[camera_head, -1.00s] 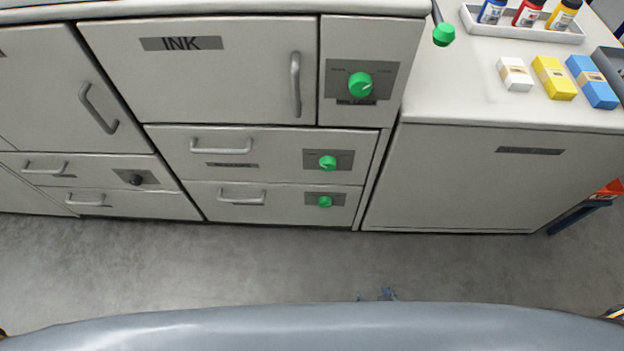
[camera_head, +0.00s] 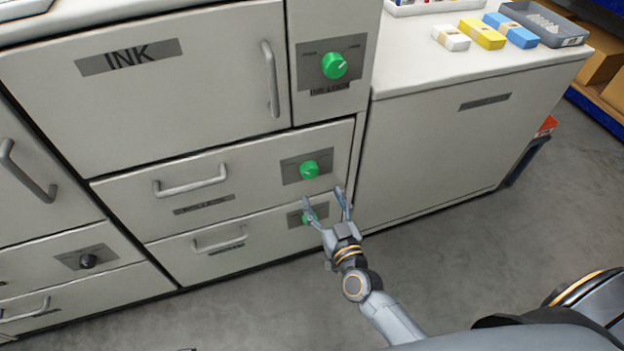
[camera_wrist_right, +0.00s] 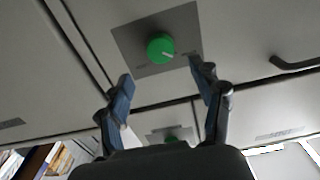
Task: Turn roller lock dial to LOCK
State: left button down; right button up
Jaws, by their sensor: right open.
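Green dials sit on dark plates at the right ends of two stacked drawers: a middle dial (camera_head: 309,170) and a lower dial (camera_head: 308,217). The drawer labels are too blurred for me to tell surely which is the roller lock. My right gripper (camera_head: 325,197) is open and empty in front of the lower drawer, its fingers partly hiding the lower dial. My left gripper is not seen.
A larger green dial (camera_head: 334,66) sits beside the INK door (camera_head: 150,90). A black knob (camera_head: 88,261) is on a drawer at lower left. Bar handles (camera_head: 190,182) stick out from the drawers. Grey floor lies in front; boxes (camera_head: 483,34) rest on the right counter.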

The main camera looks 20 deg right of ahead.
aim_at(311, 174)
jog(key=w+b, duration=0.1)
jog(key=w, duration=0.5)
jog(key=shift+w+a+f, duration=0.1)
jog(key=shift+w+a, duration=0.05)
jog(key=shift+w, duration=0.05)
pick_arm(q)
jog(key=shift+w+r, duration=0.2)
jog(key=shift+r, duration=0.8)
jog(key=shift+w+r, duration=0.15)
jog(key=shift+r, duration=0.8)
pick_arm(e)
jog(key=shift+w, duration=0.65)
jog(key=c, duration=1.2)
